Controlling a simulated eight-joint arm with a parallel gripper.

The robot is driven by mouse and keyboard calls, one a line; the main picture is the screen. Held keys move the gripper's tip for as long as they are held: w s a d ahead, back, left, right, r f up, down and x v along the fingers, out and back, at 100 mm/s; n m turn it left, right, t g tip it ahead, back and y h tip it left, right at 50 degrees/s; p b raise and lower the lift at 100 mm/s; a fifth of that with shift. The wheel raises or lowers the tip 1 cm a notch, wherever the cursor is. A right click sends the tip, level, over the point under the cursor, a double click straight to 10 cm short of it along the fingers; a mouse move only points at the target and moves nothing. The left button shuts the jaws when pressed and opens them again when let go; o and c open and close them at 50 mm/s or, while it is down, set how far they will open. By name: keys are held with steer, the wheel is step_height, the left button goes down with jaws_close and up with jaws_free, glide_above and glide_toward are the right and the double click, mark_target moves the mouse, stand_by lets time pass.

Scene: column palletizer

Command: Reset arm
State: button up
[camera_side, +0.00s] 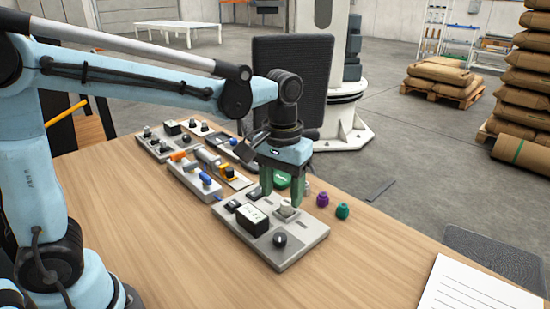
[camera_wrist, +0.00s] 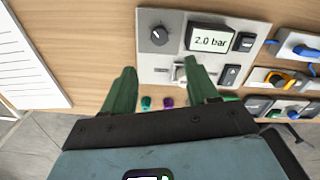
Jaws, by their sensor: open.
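My gripper (camera_side: 282,190) is open, with its two green fingers pointing down over the near grey panel (camera_side: 312,236). In the wrist view my gripper (camera_wrist: 160,68) has its fingers spread apart with a pale switch-like part (camera_wrist: 181,72) of the panel showing between them. The side view does not clearly show whether the fingers touch that part (camera_side: 286,208). The panel also carries a display (camera_wrist: 209,38) reading 2.0 bar, a dark round knob (camera_wrist: 159,35) and dark buttons (camera_wrist: 244,42). No loose object is seen held in the fingers.
A purple cap (camera_side: 322,199) and a green cap (camera_side: 342,211) stand beside the panel on the wooden table (camera_side: 375,250). More panels with blue, yellow and orange parts (camera_side: 195,178) lie behind. White paper (camera_side: 470,290) lies at the front right. Table left of the panel is clear.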

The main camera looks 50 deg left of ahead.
steer(key=shift+r, duration=0.4)
steer(key=s+a+f+m+t, duration=0.1)
steer(key=s+a+m+t, duration=0.2)
steer(key=s+a+t, duration=0.3)
steer(key=shift+s+a+t, duration=0.2)
steer(key=shift+s+t, duration=0.4)
steer(key=shift+s, duration=0.25)
stand_by(2.1)
